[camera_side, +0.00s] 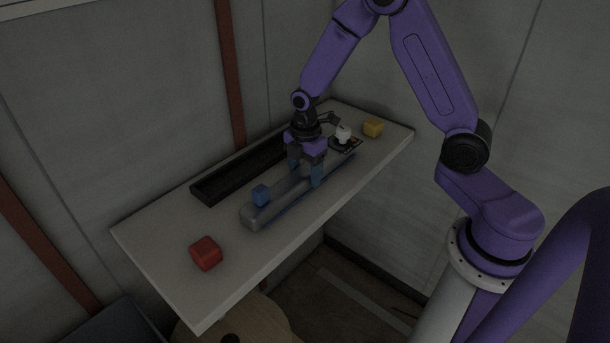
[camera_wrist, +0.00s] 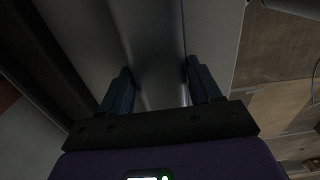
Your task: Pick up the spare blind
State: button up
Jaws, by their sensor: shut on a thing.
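The spare blind, taken to be the long grey roll (camera_side: 285,193), lies lengthwise along the pale shelf (camera_side: 150,232). In the wrist view the roll (camera_wrist: 155,40) runs between my fingers and away toward the top. My gripper (camera_side: 306,178) points down over the roll with its blue fingers on either side of it, shut on it. The fingers also show in the wrist view (camera_wrist: 160,85). The gripper hides part of the roll. I cannot tell whether the roll touches the shelf or is slightly raised.
A long black trough (camera_side: 215,187) lies behind the roll. A white-knobbed device (camera_side: 344,133) stands near the yellow cube.

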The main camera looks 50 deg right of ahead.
aim_at(306, 170)
notch_tip(306, 170, up, 4)
jog(key=shift+s+f, duration=0.15)
jog(key=s+r, duration=0.9)
jog(key=s, duration=0.4)
jog(key=shift+s+r, duration=0.15)
jog(key=shift+s, duration=0.2)
